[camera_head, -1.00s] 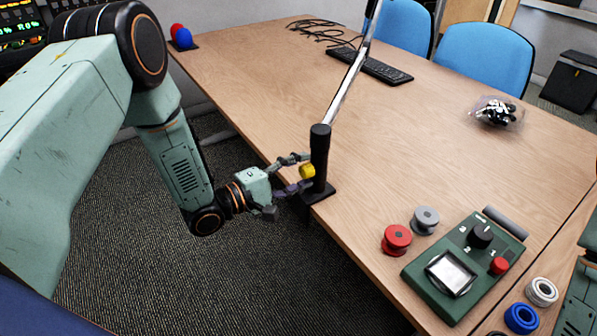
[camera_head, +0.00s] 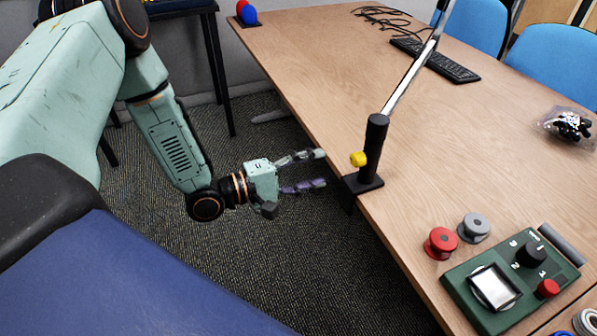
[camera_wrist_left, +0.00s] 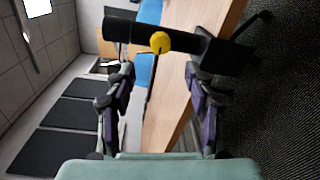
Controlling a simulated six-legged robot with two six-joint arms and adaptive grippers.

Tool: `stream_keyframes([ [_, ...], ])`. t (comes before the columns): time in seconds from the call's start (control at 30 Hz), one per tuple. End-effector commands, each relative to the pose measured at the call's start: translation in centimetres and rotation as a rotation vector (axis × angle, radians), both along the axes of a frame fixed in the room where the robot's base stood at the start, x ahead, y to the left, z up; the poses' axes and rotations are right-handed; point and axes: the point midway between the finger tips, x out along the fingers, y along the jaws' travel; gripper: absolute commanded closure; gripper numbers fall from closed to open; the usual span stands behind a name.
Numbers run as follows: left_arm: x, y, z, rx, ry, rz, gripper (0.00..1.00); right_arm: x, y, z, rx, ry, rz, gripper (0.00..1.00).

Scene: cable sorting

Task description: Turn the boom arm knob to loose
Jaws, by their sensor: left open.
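The yellow knob (camera_head: 358,159) sits on the left side of the black boom arm post (camera_head: 375,150), which stands upright on a black base at the table's left edge. A silver boom pole (camera_head: 412,75) rises from the post. My left gripper (camera_head: 322,169) is open and empty, pointing at the knob with a clear gap before it. In the left wrist view the knob (camera_wrist_left: 160,42) shows beyond and between the open fingers (camera_wrist_left: 159,80), in front of the black post. My right gripper is not in view.
The wooden table (camera_head: 440,170) has free room beyond the post. A red spool (camera_head: 440,243), a grey spool (camera_head: 474,228) and a green control box (camera_head: 500,290) stand at the lower right. A keyboard (camera_head: 435,60) and cables lie at the back.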

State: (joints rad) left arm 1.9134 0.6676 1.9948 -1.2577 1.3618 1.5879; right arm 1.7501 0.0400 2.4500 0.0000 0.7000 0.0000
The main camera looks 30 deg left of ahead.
Motion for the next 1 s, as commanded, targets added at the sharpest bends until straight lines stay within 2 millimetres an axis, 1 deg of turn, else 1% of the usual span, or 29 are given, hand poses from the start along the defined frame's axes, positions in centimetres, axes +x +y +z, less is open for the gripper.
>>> stream_keyframes([
  [0.1, -1.0, 0.9, 0.2, -0.003, -0.001, 0.006, 0.46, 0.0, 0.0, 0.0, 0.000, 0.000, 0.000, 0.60],
  [0.37, -2.3, 1.8, 0.2, -0.001, 0.000, 0.001, 0.46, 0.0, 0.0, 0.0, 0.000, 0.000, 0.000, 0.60],
  [1.0, -2.5, 1.9, 0.2, 0.000, 0.000, -0.001, 0.46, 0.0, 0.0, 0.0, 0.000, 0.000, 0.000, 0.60],
])
